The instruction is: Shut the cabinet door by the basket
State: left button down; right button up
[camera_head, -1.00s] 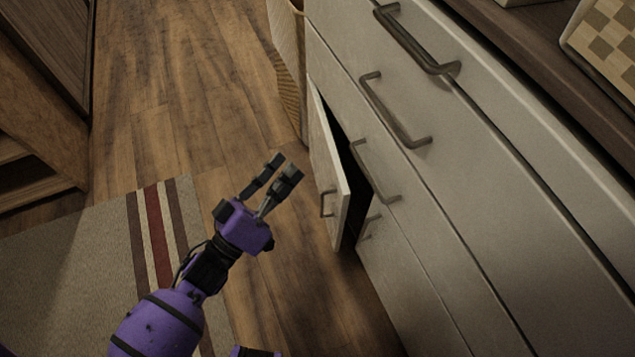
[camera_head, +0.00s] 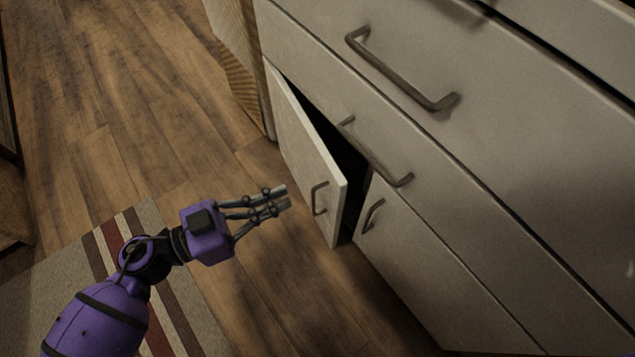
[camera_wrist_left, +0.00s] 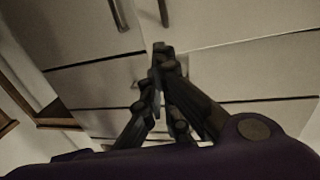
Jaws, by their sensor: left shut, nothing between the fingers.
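The cabinet door (camera_head: 305,156) is a pale panel with a dark handle (camera_head: 319,198). It stands partly open, hinged on its far left side, with a dark gap behind its free edge. My left gripper (camera_head: 282,198) is shut and empty. In the head view it appears just left of the door's handle, apart from it as far as I can tell. In the left wrist view the closed fingers (camera_wrist_left: 160,50) point toward pale cabinet fronts. My right gripper is not in view. The basket (camera_head: 240,80) seems to be the woven, light-wood thing at the cabinet's far end, only partly visible.
A closed cabinet door (camera_head: 430,265) stands right of the opening. Drawers with protruding bar handles (camera_head: 400,75) are above it. The wooden floor (camera_head: 110,130) is open to the left, with a striped rug (camera_head: 150,225) under my arm.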

aim_at(333, 179)
pick_arm(q)
jog(key=b+x, duration=0.2)
jog(key=x, duration=0.5)
jog(key=shift+w+d+f, duration=0.1)
jog(key=shift+w+d, duration=0.1)
jog(key=shift+w+d+b, duration=0.2)
jog(key=shift+d+b, duration=0.1)
jog(key=shift+d, duration=0.1)
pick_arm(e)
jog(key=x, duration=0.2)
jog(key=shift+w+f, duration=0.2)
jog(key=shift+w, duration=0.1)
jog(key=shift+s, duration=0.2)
